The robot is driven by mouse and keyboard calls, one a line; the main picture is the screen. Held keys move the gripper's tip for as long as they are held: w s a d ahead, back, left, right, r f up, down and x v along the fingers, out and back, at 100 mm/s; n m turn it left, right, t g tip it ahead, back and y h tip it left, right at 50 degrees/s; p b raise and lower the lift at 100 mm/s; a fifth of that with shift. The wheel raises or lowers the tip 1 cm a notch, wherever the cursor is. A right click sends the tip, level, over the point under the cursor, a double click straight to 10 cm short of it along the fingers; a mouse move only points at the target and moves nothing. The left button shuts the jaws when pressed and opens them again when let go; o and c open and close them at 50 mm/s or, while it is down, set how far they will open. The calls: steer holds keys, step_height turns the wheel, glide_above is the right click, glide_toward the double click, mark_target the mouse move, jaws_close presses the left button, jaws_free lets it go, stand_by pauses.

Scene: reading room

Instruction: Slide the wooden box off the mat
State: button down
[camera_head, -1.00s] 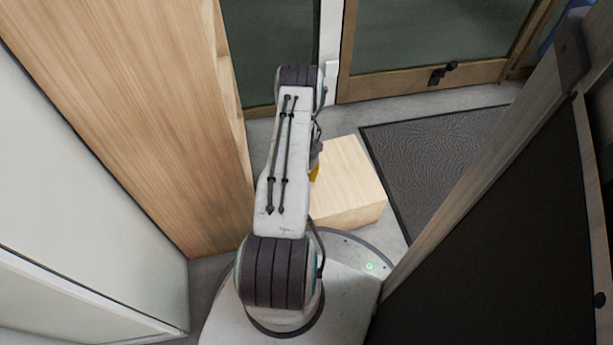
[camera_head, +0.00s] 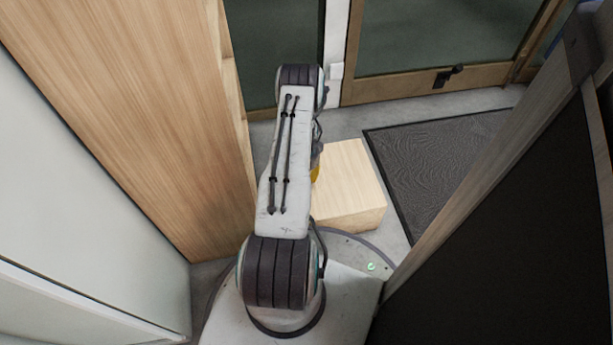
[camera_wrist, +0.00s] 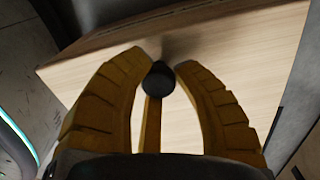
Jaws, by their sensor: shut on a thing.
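The pale wooden box (camera_head: 347,187) stands on the grey floor just left of the dark ribbed mat (camera_head: 445,165). A narrow strip of floor shows between the box's right side and the mat's left edge. My gripper (camera_wrist: 162,63) has its yellow fingers closed around a dark round knob (camera_wrist: 158,80) on the box, in the wrist view. In the head view, my arm hides most of the gripper; only a bit of yellow shows at the box's left edge.
A tall wooden cabinet (camera_head: 140,120) stands close on the left, with a pale panel (camera_head: 70,200) nearer. A dark panel with a wooden edge (camera_head: 500,230) is close on the right. A glazed door (camera_head: 430,40) is beyond. Bare floor (camera_head: 385,118) lies before it.

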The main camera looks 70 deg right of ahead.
steer(key=shift+w+d+r, duration=0.1)
steer(key=shift+w+d, duration=0.1)
steer(key=shift+d, duration=0.25)
steer(key=shift+w+d+r, duration=0.1)
steer(key=shift+w+d, duration=0.1)
steer(key=shift+d, duration=0.2)
steer(key=c, duration=0.9)
jaws_free()
steer(key=shift+s+f, duration=0.1)
steer(key=shift+s, duration=0.05)
steer(key=shift+a, duration=0.1)
step_height(320, 180, up, 12)
